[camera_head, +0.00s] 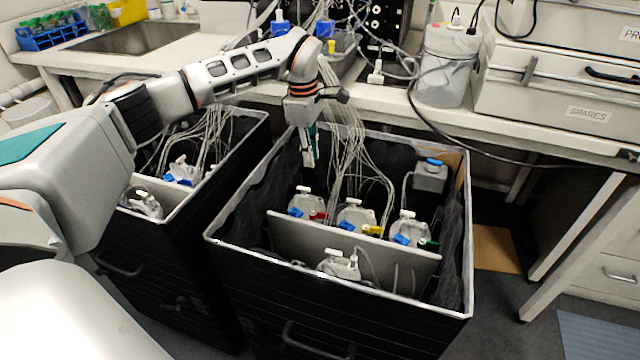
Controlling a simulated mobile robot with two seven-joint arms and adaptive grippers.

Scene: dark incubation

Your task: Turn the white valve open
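Several small white valves show on clear bottle-like vessels inside the black-lined crate (222,238): a left white valve (304,189), a middle white valve (354,202) and a right white valve (408,213). Another white-topped vessel (339,264) is in front of the grey divider (400,261). I cannot tell which valve is meant or how it is turned. My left gripper (309,160) points down into the crate's back left part, above and apart from the left vessel. Its fingers look close together, but their gap is too small to judge. My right gripper is out of view.
Thin tubes (352,140) hang from the bench into the crate, just right of my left gripper. A second dark crate (205,255) stands at the left. The white bench (385,98) runs behind, with a white bucket (443,72) and a SPARES case (560,95).

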